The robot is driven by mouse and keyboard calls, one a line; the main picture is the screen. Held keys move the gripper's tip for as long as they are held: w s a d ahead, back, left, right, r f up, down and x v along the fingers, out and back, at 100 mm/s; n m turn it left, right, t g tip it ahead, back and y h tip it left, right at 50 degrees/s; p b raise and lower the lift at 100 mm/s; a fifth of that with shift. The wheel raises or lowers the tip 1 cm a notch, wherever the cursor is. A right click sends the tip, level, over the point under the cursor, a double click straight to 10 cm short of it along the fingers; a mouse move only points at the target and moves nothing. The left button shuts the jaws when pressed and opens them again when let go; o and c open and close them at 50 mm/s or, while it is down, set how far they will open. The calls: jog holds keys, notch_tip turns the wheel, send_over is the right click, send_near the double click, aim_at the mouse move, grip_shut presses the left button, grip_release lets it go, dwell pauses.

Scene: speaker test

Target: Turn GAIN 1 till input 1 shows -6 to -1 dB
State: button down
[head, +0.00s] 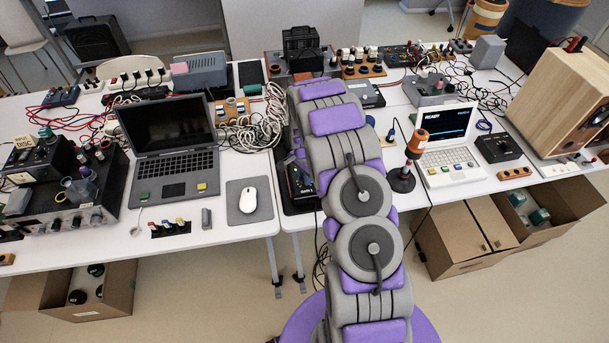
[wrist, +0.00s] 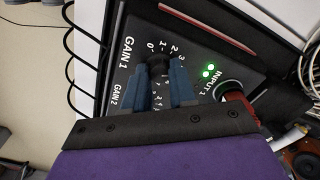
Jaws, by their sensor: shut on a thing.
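In the wrist view the black panel of the audio box (wrist: 130,20) shows the printed label GAIN 1 and a dial scale with numbers from 0 up. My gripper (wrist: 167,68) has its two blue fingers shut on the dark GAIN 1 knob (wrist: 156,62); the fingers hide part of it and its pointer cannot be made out. Beside the INPUT 1 label, two green lights (wrist: 207,71) are lit. A round connector (wrist: 228,90) sits by that label. In the head view my arm covers the gripper and most of the black box (head: 298,186).
A laptop (head: 172,140) and a mouse (head: 248,200) lie left of my arm. Right of it stand an orange-topped microphone (head: 416,142), a white computer reading READY (head: 447,135) and a wooden speaker (head: 560,100).

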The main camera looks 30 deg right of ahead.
jog(key=m, duration=0.4)
jog(key=shift+w+d+r+m, duration=0.1)
jog(key=shift+w+r+m, duration=0.05)
jog(key=shift+w+m, duration=0.15)
jog(key=m+b, duration=0.1)
jog(key=m, duration=0.2)
jog(key=shift+s+m, duration=0.1)
jog(key=shift+m, duration=0.3)
jog(key=m+b, duration=0.1)
jog(key=m, duration=0.2)
jog(key=shift+m+b, duration=0.35)
jog(key=shift+m, duration=1.65)
jog(key=c, duration=1.2)
grip_release()
jog(key=shift+o, duration=1.4)
jog(key=shift+s, duration=0.1)
